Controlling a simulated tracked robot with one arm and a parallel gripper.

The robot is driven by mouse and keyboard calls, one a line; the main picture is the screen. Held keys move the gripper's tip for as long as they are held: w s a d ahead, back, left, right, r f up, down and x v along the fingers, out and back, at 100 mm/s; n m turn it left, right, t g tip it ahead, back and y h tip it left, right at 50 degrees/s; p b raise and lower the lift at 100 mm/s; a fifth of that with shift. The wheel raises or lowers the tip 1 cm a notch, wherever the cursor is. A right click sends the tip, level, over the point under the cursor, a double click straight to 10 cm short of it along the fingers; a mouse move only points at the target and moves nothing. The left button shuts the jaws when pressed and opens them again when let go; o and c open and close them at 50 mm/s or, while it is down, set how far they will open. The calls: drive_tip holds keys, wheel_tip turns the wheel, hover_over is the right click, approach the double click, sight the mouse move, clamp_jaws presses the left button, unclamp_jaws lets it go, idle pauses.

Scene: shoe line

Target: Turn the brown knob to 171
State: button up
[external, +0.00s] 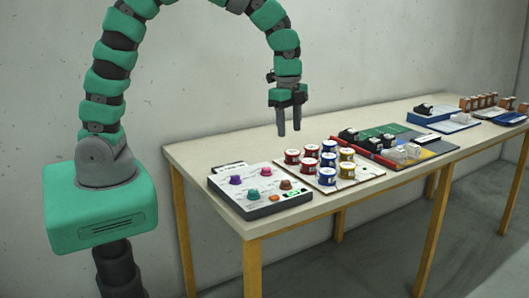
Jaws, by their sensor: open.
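A control panel (226,196) with coloured knobs sits near the left end of the table. The brown knob (286,185) is on its right side, beside a small green display (292,193) too small to read. The knob's angle cannot be made out. My gripper (289,131) points down with its two fingers apart and nothing between them. It hangs in the air above the panel's far right side and the table, clear of the knob.
The panel also bears a purple knob (235,180), a magenta knob (265,171), a teal knob (253,194) and an orange button (274,198). Right of it, several red, blue and yellow spools stand on a board (336,187). Trays with blocks (432,150) follow further right.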

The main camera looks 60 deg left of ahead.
sight(286, 181)
drive_tip(key=shift+m+g, duration=0.3)
drive_tip(key=f, duration=1)
drive_tip(key=s+f, duration=0.1)
drive_tip(key=f, duration=0.4)
drive_tip(key=shift+d+f+p, duration=0.1)
drive_tip(key=shift+d+p, duration=0.1)
drive_tip(key=shift+p, duration=0.2)
drive_tip(key=shift+w, duration=0.1)
drive_tip(key=c, duration=1)
